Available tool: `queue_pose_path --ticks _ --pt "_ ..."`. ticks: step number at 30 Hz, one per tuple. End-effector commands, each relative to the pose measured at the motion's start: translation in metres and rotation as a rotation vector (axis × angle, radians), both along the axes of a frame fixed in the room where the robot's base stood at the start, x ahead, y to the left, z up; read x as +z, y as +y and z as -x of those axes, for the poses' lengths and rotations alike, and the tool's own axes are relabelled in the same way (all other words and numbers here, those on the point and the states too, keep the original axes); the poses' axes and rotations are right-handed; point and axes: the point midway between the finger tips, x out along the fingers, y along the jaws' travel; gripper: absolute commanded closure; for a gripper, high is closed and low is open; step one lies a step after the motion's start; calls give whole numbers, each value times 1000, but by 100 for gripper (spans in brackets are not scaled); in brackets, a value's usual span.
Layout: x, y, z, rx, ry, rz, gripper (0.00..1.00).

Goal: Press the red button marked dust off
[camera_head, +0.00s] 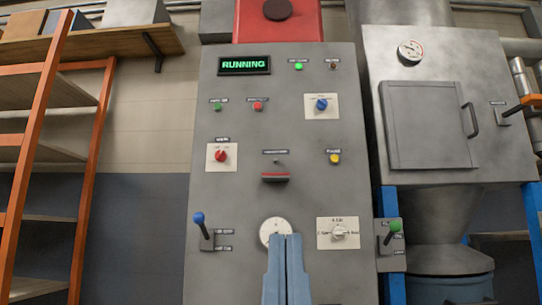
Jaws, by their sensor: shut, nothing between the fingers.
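A grey control panel (300,130) fills the middle of the view. A small red button (258,106) is in its upper half, with a label above it that is too small to read. A similar green button (217,106) sits to its left. My gripper (286,237) is at the bottom centre, with its two blue fingers shut together and nothing between them. Its tips are well below the red button in the picture and overlap the lower edge of a round white dial (275,232). I cannot tell whether they touch the panel.
A display (244,65) reads RUNNING, and a green lamp (298,66) is lit. A red knob (221,156), blue knob (321,104), yellow button (334,158), red-edged handle (275,176) and blue-tipped lever (199,218) protrude nearby. A grey cabinet (490,70) stands right.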

Motion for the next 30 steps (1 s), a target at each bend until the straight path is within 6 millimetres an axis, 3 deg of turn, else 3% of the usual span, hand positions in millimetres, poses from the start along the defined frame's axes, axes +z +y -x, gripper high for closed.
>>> queue_pose_path --ticks 25,30 --pt "0 0 0 0 0 0 100" --pt "8 0 0 0 0 0 100"
